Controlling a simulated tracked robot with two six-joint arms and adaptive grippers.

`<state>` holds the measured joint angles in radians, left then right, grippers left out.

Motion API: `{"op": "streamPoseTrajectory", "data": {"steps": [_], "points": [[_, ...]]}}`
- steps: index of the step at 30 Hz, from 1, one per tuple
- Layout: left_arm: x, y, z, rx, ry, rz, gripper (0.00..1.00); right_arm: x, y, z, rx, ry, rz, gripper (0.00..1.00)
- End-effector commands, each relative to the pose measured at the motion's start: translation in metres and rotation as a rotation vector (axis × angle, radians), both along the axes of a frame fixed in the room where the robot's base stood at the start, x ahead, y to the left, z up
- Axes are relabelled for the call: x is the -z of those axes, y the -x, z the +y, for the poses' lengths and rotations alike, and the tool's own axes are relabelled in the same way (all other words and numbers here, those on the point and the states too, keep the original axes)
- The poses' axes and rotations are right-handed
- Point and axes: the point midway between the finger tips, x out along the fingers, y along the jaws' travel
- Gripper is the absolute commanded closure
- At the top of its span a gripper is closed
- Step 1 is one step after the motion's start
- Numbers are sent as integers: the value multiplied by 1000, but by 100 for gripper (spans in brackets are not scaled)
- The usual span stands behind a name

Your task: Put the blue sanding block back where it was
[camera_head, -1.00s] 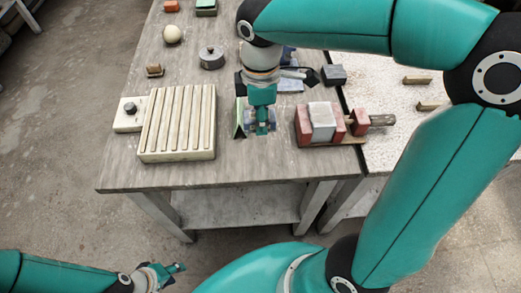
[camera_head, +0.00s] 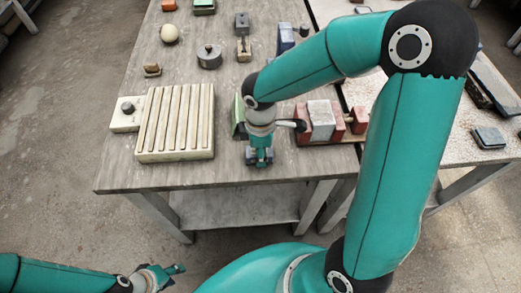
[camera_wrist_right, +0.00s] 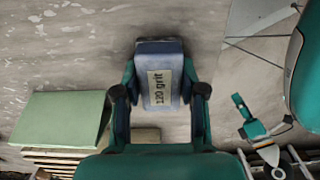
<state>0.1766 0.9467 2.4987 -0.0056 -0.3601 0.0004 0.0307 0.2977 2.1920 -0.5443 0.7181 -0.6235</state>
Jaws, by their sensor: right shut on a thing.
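The blue sanding block (camera_wrist_right: 160,52) is between the fingers of my right gripper (camera_wrist_right: 160,97), with a "120 grit" label facing the right wrist camera. In the head view my right gripper (camera_head: 259,158) is near the table's front edge, shut on the block, which is mostly hidden there by the gripper. I cannot tell if the block touches the table. My left gripper (camera_head: 163,274) is empty and open, low at the left in front of the table.
A green wedge-like piece (camera_head: 238,116) stands just behind and left of my right gripper. A slatted cream rack (camera_head: 177,122) lies to the left. Red and white blocks (camera_head: 320,121) sit to the right. A round grey tin (camera_head: 209,57) and white ball (camera_head: 169,34) are further back.

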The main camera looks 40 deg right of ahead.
Motion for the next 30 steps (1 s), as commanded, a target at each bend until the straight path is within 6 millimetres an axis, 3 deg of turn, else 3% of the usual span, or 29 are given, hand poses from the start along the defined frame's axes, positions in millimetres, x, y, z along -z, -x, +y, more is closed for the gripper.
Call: {"op": "streamPoseTrajectory", "data": {"steps": [8, 9, 13, 23, 30], "points": [[3, 0, 0, 0, 0, 0, 60, 3, 0, 0, 0, 0, 0, 98], [3, 0, 0, 0, 0, 0, 60, 3, 0, 0, 0, 0, 0, 58], [2, 0, 0, 0, 0, 0, 60, 2, 0, 0, 0, 0, 0, 36], [1, 0, 0, 0, 0, 0, 60, 1, 0, 0, -1, 1, 1, 34], [-2, 0, 0, 0, 0, 0, 60, -20, -2, 0, 0, 2, -5, 34]]}}
